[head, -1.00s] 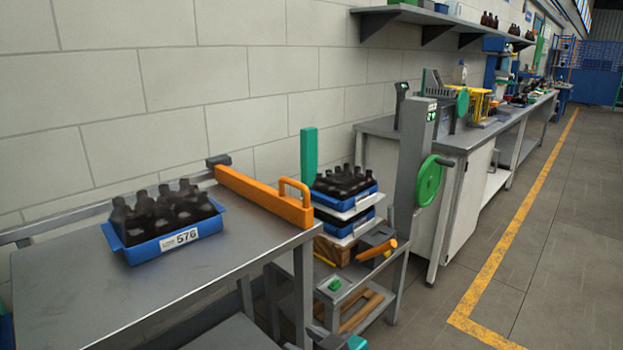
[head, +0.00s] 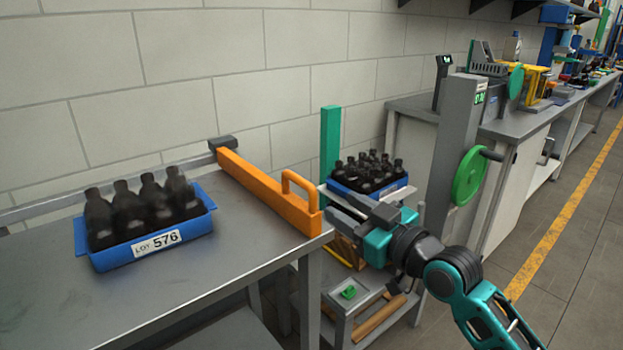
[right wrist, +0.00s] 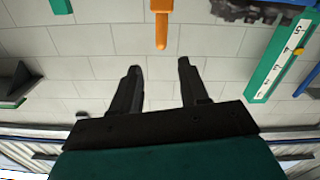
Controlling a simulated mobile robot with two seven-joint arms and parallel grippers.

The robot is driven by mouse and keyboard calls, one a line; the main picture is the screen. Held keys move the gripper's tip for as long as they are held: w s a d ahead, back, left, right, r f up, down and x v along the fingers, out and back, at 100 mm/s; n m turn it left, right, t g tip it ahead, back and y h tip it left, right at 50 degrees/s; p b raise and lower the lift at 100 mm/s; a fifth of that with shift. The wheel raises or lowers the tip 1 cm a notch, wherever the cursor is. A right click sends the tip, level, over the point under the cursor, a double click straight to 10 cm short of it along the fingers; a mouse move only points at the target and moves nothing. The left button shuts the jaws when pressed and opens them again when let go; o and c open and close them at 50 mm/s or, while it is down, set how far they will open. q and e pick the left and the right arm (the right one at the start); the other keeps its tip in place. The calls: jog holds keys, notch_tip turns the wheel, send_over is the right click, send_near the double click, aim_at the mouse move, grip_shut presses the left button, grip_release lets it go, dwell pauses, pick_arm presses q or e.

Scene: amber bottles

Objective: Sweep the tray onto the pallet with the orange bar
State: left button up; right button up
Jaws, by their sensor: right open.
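A blue tray (head: 205,228) labelled "LOT 576" holds several dark bottles and sits on the grey table (head: 60,300) at the left. The orange bar (head: 255,185) lies along the table to the tray's right, with a loop handle at its near end. My right gripper (head: 335,203) is open and empty just right of the handle, apart from it as far as I can tell. In the right wrist view an orange piece (right wrist: 161,25) shows beyond the open fingers (right wrist: 159,67). A wooden pallet (head: 347,252) is partly hidden below another bottle tray (head: 395,185). My left gripper is out of view.
A green post (head: 330,140) stands behind the stacked tray; it shows numbers in the right wrist view (right wrist: 282,60). A grey column (head: 458,130) with a green handwheel (head: 468,177) stands right of the stack. A wall runs behind the table. The table's front left is clear.

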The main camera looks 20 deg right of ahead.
aim_at(308, 186)
jog(key=x, duration=1.2)
jog(key=shift+w+a, duration=0.25)
jog(key=shift+w, duration=0.05)
jog(key=shift+c, duration=0.3)
jog(key=shift+d, duration=0.1)
grip_shut()
